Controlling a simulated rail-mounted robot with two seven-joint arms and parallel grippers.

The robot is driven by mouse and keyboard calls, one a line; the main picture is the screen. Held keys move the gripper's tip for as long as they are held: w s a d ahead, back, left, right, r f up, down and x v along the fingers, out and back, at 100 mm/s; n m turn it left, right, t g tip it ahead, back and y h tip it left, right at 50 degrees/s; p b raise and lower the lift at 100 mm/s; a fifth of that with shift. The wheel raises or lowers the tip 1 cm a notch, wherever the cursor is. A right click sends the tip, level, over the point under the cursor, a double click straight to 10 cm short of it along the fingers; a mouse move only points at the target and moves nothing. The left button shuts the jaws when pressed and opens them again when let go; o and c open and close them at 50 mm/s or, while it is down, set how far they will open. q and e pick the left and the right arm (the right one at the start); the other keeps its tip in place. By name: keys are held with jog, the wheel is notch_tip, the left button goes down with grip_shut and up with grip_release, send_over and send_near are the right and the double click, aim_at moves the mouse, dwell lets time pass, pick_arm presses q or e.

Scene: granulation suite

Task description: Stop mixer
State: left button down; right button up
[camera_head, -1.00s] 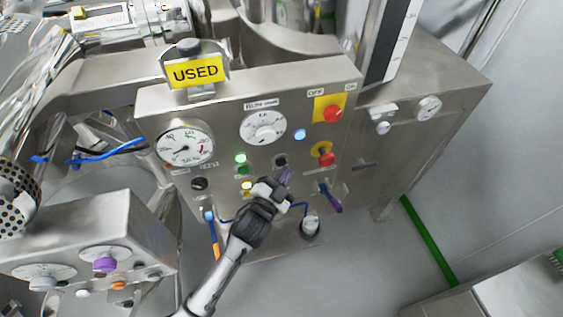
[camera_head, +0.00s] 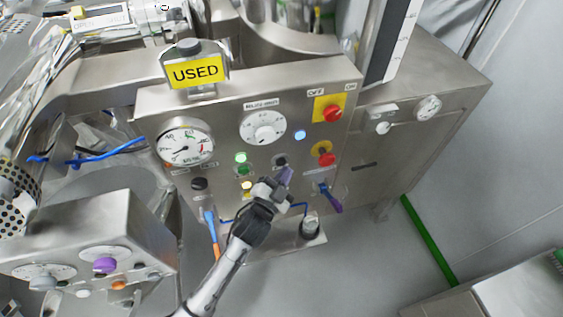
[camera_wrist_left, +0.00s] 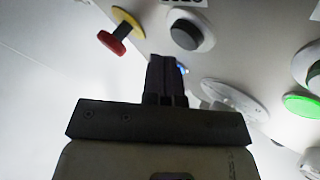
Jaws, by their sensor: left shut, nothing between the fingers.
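The mixer's control panel (camera_head: 220,125) faces me in the head view. A black round button (camera_head: 280,161) sits below the dial. It also shows in the left wrist view (camera_wrist_left: 185,36) as a dark cap in a pale ring. A green button (camera_head: 243,169) lies to its left, under a lit green lamp (camera_head: 240,157). My left gripper (camera_head: 286,174) is shut and empty, with its purple-grey fingertips just below the black button in the head view. In the left wrist view the shut fingers (camera_wrist_left: 166,72) appear below the button; contact is not visible. My right gripper is not in view.
A red mushroom button on yellow (camera_head: 325,159) is right of the black button. A red-and-yellow OFF/ON switch (camera_head: 332,112) is above it. A gauge (camera_head: 186,146), a dial (camera_head: 263,128) and a yellow USED sign (camera_head: 195,73) are nearby. A second control box (camera_head: 90,225) stands lower left.

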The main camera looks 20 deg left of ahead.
pick_arm(q)
jog(key=shift+w, duration=0.1)
dwell(0.6)
jog(key=shift+w+a, duration=0.25)
jog(key=shift+a, duration=0.05)
jog(key=shift+w+a, duration=0.1)
dwell(0.6)
jog(key=shift+w+a, duration=0.15)
jog(key=shift+w, duration=0.05)
dwell(0.3)
jog(key=shift+s, duration=0.1)
jog(key=shift+s+d+p, duration=0.45)
jog(key=shift+s+d, duration=0.1)
dwell(0.4)
